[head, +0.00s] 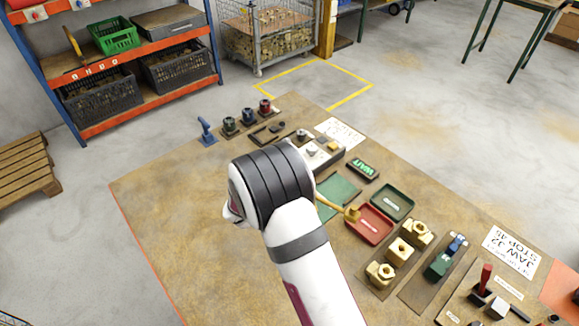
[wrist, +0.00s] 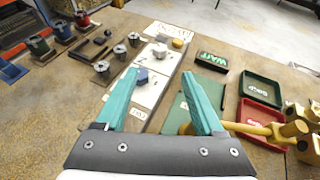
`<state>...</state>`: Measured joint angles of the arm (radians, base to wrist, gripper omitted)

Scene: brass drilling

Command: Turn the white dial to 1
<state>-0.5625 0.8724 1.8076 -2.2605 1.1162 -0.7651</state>
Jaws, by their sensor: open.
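A white control panel (wrist: 150,92) lies ahead of my gripper in the wrist view. On it a pale knob (wrist: 160,50), which looks like the white dial, stands near the far end, close to a yellow button (wrist: 178,43). A blue-grey knob (wrist: 142,76) stands nearer, by the left fingertip. My gripper (wrist: 160,76) is open and empty, its teal fingers pointing towards the panel. I cannot read the dial's setting. In the head view the panel (head: 331,158) is partly behind my arm, which hides the fingers.
A lit green WAIT sign (wrist: 211,62) stands right of the panel. Several steel cylinders, one of them (wrist: 101,70) nearest, stand to the left. A green tray (head: 393,202), a red tray (head: 370,224) and brass parts (head: 401,249) lie to the right. The bench's left part is clear.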

